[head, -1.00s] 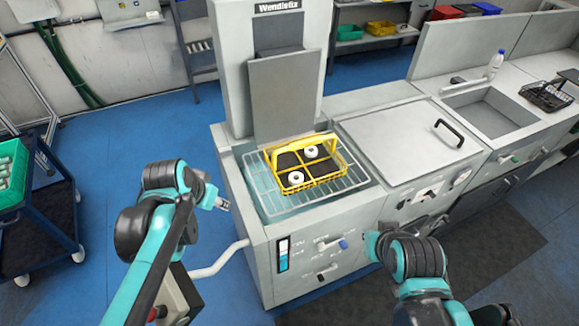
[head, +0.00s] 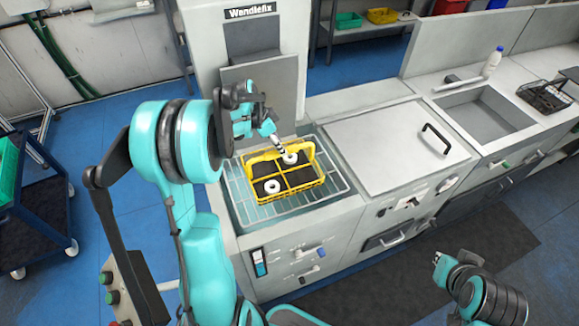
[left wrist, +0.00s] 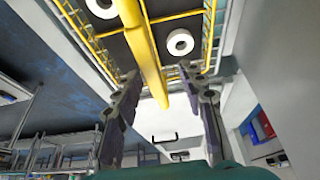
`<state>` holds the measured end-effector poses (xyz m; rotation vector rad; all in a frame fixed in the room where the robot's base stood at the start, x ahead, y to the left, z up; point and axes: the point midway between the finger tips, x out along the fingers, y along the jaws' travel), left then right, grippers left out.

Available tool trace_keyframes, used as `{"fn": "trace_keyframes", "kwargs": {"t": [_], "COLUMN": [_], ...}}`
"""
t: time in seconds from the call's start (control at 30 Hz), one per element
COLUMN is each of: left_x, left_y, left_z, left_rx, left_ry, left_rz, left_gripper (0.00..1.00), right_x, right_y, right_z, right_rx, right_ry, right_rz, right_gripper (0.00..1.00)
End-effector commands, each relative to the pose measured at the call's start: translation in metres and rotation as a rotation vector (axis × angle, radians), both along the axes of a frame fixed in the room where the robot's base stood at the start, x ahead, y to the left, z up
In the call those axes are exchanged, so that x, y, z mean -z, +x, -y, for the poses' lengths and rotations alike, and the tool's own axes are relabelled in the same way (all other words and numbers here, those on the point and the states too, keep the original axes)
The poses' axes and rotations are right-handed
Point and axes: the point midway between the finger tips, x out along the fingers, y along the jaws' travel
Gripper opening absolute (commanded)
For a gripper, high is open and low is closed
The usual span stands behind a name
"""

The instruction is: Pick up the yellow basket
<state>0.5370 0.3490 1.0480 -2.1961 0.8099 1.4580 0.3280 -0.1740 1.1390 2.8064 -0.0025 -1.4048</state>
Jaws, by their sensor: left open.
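The yellow basket (head: 262,190) sits on the wire rack in front of the grey machine, with white rings among its compartments. My left gripper (head: 284,150) is over the back part of the basket, its fingertips close to its handle and a white ring. In the left wrist view my left gripper (left wrist: 162,105) is open, and the yellow handle (left wrist: 143,50) of the basket runs between its two fingers without visible grip. My right gripper (head: 438,260) shows small at the lower right, far from the basket; its jaws are too small to read.
The wire rack (head: 235,212) stands in a shallow basin. To the right are a closed lid with a black handle (head: 436,139), a sink (head: 482,122), a white bottle (head: 493,62) and a dark basket (head: 546,98). A blue trolley (head: 60,215) stands at the left.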

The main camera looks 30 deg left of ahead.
Motion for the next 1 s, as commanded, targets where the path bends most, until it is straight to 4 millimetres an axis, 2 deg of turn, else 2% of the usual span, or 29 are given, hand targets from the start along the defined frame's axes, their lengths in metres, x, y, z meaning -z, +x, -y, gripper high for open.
{"fn": "trace_keyframes", "kwargs": {"t": [0.4,0.53,0.73,0.77,0.9,1.0], "left_x": [0.057,0.064,0.063,0.063,0.063,0.063], "left_y": [0.008,0.01,0.01,0.01,0.01,0.01], "left_z": [0.018,0.02,0.02,0.02,0.02,0.02], "left_rx": [0.002,0.001,0.001,0.001,0.001,0.001], "left_ry": [0.001,0.002,0.002,0.002,0.002,0.001], "left_rz": [0.0,0.0,0.0,0.0,0.0,-0.001], "left_gripper": [0.41,0.41,0.41,0.35,0.0,0.0], "right_x": [0.018,0.019,0.018,0.018,0.018,0.018], "right_y": [0.0,0.001,0.001,0.001,0.001,0.001], "right_z": [0.0,0.0,0.0,0.0,0.0,0.0], "right_rx": [0.0,0.0,0.0,0.0,0.0,0.0], "right_ry": [0.0,0.0,0.0,0.0,0.0,0.0], "right_rz": [0.0,0.0,0.0,0.0,0.0,0.0], "right_gripper": [0.0,0.0,0.0,0.0,0.0,0.0]}}
